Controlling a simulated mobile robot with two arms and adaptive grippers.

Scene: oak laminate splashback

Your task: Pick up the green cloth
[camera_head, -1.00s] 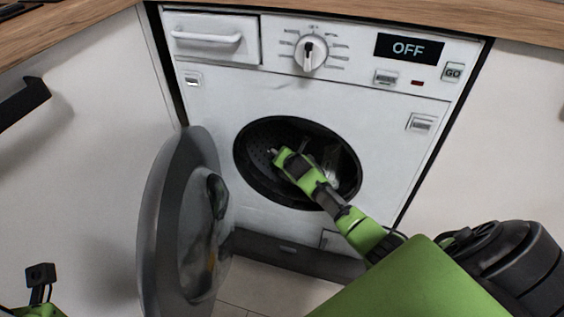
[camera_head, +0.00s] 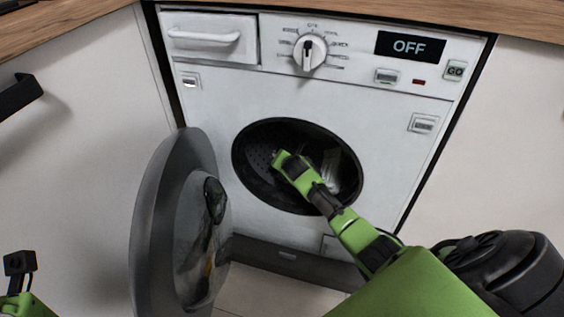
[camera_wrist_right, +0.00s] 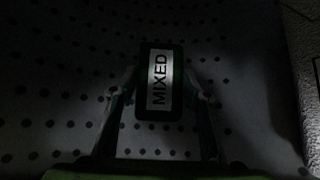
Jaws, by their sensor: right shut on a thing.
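My right gripper (camera_head: 280,157) reaches into the open drum of the washing machine. In the right wrist view its two fingers (camera_wrist_right: 159,86) are closed on either side of a dark green, rounded block with a white label reading MIXED (camera_wrist_right: 160,106). This looks like the green cloth. Behind it is the perforated drum wall (camera_wrist_right: 60,60).
The washing machine (camera_head: 215,95) shows OFF on its display. Its round door (camera_head: 160,225) stands open at the left. A pale item (camera_head: 332,168) lies in the drum right of my gripper. A grey textured surface (camera_wrist_right: 302,60) edges the wrist view.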

